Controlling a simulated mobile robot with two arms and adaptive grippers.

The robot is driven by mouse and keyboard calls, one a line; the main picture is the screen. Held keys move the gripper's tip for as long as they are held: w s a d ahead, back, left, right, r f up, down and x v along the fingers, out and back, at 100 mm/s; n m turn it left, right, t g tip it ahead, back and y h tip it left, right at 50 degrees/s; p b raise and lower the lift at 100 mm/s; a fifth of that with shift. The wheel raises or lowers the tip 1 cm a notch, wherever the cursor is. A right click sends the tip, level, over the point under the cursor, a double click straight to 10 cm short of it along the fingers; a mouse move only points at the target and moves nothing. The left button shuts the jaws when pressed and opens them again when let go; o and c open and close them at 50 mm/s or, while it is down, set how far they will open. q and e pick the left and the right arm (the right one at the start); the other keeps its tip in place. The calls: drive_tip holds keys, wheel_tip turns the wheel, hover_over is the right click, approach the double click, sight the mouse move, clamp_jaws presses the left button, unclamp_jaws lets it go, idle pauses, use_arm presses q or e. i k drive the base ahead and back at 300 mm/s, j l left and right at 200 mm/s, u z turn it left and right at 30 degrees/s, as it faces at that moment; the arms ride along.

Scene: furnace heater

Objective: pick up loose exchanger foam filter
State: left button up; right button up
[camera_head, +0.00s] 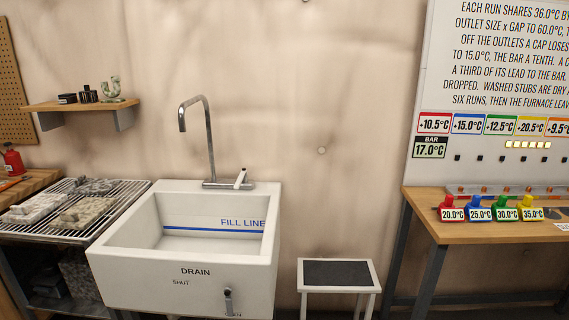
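No object in view is labelled as the exchanger foam filter. Several rough, porous-looking blocks lie on a wire rack (126,199) at the left: a whitish one (33,207), a tan-green one (82,213) and a grey one (93,186) behind them. Another grey mottled block (77,274) shows partly in the shadow below the rack. I cannot tell which of these, if any, is the loose filter. Neither of my grippers is in view.
A white sink (130,277) with a tall faucet (208,130) stands right of the rack. A small stool (337,266) with a dark top stands right of it. A wooden bench (500,234) carries coloured caps (480,211). A wall shelf (60,106) hangs upper left.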

sight(81, 215)
drive_tip(key=u, duration=1.3)
drive_tip(key=i+l+z, duration=0.25)
drive_tip(key=z, duration=0.2)
drive_tip(key=i+l+z, duration=0.4)
drive_tip(key=k+j, duration=0.05)
